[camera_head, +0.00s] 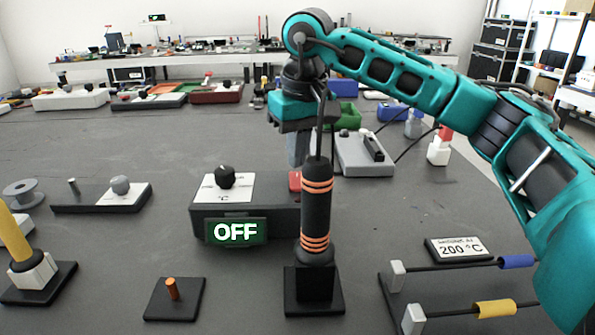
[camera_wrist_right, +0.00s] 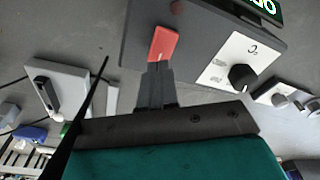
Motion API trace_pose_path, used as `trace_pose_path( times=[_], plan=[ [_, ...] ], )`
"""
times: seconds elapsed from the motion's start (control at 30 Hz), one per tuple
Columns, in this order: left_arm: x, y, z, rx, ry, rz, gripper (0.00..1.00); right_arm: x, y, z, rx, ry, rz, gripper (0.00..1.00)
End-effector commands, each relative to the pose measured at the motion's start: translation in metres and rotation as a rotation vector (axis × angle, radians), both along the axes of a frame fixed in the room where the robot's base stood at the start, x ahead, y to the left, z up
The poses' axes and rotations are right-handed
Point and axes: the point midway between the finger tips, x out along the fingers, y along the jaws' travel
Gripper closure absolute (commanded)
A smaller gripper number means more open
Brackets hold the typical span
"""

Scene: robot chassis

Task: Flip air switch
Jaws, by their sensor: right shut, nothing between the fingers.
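A dark control box (camera_head: 245,217) stands mid-table with a black knob (camera_head: 225,177) on a white °C plate and a green display (camera_head: 236,231) reading OFF. Its red switch (camera_head: 295,181) is at the right of the top, partly hidden behind the upright black handle; the switch (camera_wrist_right: 164,44) shows clearly in the right wrist view. My right gripper (camera_head: 297,166) points down over the switch, shut and empty. In the wrist view its fingertips (camera_wrist_right: 157,66) meet the switch's near edge; I cannot tell whether they touch. My left gripper is not in view.
A black handle with orange bands (camera_head: 317,205) stands upright in a dark base, close in front of the box. A grey device (camera_head: 362,155) stands behind right. A rack with rods (camera_head: 455,312) and a 200 °C sign (camera_head: 460,248) are at front right.

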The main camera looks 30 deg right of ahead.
Motion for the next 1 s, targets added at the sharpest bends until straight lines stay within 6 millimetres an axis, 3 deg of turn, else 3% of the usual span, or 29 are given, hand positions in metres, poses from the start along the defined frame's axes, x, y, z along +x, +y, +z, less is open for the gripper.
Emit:
trace_pose_path(
  times=[0.53,1.0],
  plan=[
    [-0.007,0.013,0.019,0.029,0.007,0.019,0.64,0.000,0.000,0.048,-0.001,-0.002,0.000,1.00],
    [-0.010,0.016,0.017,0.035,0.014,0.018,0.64,0.000,0.000,0.051,0.000,-0.002,-0.001,1.00]
  ],
)
